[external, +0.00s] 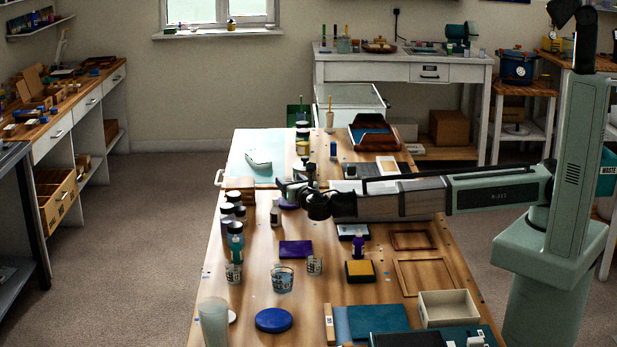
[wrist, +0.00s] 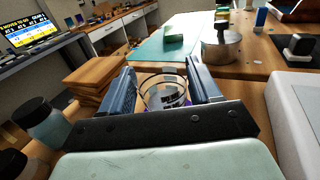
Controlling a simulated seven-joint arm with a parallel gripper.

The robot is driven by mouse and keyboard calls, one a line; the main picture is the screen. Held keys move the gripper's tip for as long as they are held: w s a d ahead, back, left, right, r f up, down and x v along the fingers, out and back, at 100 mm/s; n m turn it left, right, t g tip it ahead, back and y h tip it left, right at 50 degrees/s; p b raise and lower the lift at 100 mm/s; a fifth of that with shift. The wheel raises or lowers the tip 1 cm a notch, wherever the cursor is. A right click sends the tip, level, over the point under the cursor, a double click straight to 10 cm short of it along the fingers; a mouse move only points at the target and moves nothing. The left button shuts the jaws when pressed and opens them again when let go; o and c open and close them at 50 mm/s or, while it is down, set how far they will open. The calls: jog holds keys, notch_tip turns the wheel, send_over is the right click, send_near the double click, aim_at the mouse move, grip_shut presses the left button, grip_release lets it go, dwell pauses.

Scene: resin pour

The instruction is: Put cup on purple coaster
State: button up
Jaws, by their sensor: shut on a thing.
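My gripper (external: 287,187) reaches left over the middle of the table. In the wrist view its two fingers (wrist: 163,74) are shut on a clear cup (wrist: 163,92) with dark printing. The cup looks upright. In the external view I cannot make it out behind the gripper. A purple coaster (external: 288,206) shows partly just below the gripper, and a bit of purple shows by the cup's base in the wrist view. I cannot tell whether the cup touches it. A flat purple square (external: 296,249) lies nearer the camera.
Printed clear cups (external: 282,279) stand toward the near end. Bottles (external: 235,240) line the left edge. Stacked wooden boards (wrist: 95,80) are left of the gripper, and a metal pot (wrist: 221,48) is beyond it to the right. A blue disc (external: 273,320) lies near the front.

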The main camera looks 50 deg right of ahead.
jog(key=shift+f, duration=0.15)
jog(key=o, duration=1.1)
jog(key=shift+c, duration=0.2)
jog(key=shift+s+a+r, duration=0.1)
jog(key=shift+s+r, duration=0.1)
jog(key=shift+s, duration=0.1)
jog(key=shift+v, duration=3.45)
